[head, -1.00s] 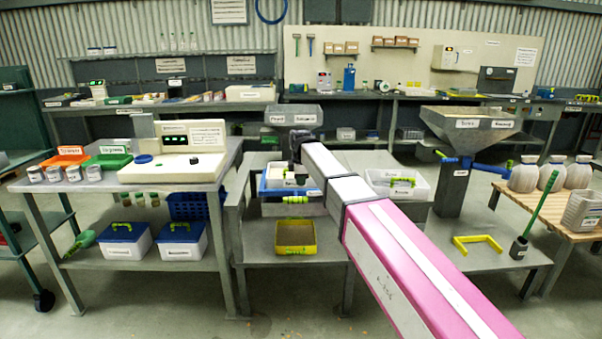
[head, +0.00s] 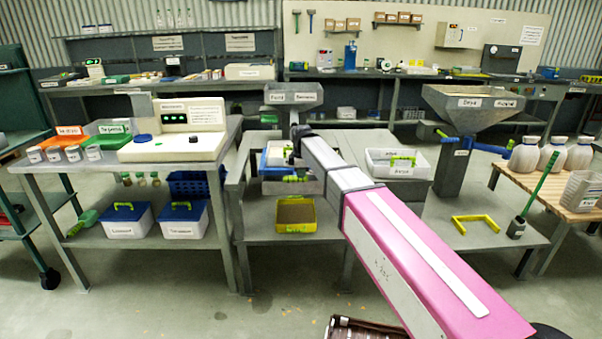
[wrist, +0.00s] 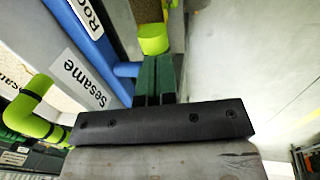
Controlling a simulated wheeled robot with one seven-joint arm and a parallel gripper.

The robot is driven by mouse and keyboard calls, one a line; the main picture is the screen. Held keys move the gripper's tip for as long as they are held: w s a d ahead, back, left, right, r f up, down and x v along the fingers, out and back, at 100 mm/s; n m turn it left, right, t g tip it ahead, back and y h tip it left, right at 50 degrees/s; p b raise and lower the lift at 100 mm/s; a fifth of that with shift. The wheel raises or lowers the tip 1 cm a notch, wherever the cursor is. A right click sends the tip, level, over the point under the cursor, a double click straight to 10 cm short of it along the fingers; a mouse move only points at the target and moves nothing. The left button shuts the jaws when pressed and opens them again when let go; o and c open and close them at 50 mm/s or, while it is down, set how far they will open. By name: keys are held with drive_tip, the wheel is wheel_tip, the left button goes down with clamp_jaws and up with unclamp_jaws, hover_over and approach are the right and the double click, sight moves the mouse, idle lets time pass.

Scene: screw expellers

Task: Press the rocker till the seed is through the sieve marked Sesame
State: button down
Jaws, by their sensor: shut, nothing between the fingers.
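In the wrist view my gripper (wrist: 156,65) is shut and empty, its green fingers side by side. The fingertips are close to a yellow-green end piece (wrist: 153,40); I cannot tell whether they touch it. Beside them is a blue bar with a label starting "Roc" (wrist: 88,18), cut off by the edge. A grey wall marked Sesame (wrist: 78,72) lies left of the fingers. In the head view the blue-edged sieve unit (head: 272,160) stands on the middle bench, partly hidden by my arm. A yellow tray (head: 280,228) with a brown surface inside sits on the shelf below.
A white bin (head: 420,168) with a green handle stands right of the sieve unit. A grey hopper (head: 300,95) is behind it and a larger hopper (head: 470,106) is at the right. A bench with a cream device (head: 195,118) is at the left.

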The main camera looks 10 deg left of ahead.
drive_tip(key=shift+s+d+f, duration=0.1)
drive_tip(key=shift+s+f, duration=0.05)
drive_tip(key=shift+f, duration=1.25)
drive_tip(key=shift+s+f, duration=0.1)
drive_tip(key=shift+f, duration=1.25)
drive_tip(key=shift+r, duration=0.1)
drive_tip(key=s+d+r, duration=0.1)
drive_tip(key=s+r, duration=0.3)
drive_tip(key=r, duration=1)
drive_tip(key=shift+r, duration=0.25)
drive_tip(key=shift+s, duration=0.1)
drive_tip(key=w+r, duration=0.2)
drive_tip(key=r, duration=0.1)
drive_tip(key=w+d+r, duration=0.1)
drive_tip(key=shift+d+r, duration=0.1)
drive_tip(key=shift+r, duration=0.3)
drive_tip(key=f, duration=0.4)
drive_tip(key=w+f, duration=0.1)
drive_tip(key=f, duration=0.4)
drive_tip(key=w+f, duration=0.1)
drive_tip(key=f, duration=0.3)
drive_tip(key=shift+w+a+f, duration=0.25)
drive_tip(key=shift+a+f, duration=0.15)
